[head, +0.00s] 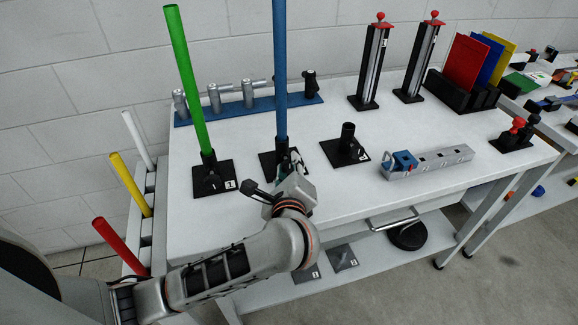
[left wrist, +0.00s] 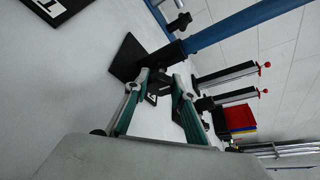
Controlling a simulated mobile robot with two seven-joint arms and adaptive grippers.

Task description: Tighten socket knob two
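The blue pole (head: 279,70) stands upright in the second black socket (head: 268,165) on the white table. In the left wrist view the same pole (left wrist: 245,25) slants from its socket (left wrist: 170,52). The small black knob (left wrist: 157,82) of this socket shows there between my fingertips. My left gripper (head: 292,168) is low at the front of this socket and covers the knob in the head view. In the left wrist view my left gripper (left wrist: 161,76) has its fingers apart, around the knob; contact is not clear. My right gripper is not in view.
The green pole (head: 190,80) stands in the first socket (head: 210,178), left of my gripper. An empty third socket (head: 346,148) and a grey holed bar (head: 428,162) are to the right. A blue rail (head: 250,107) with metal clamps lies behind.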

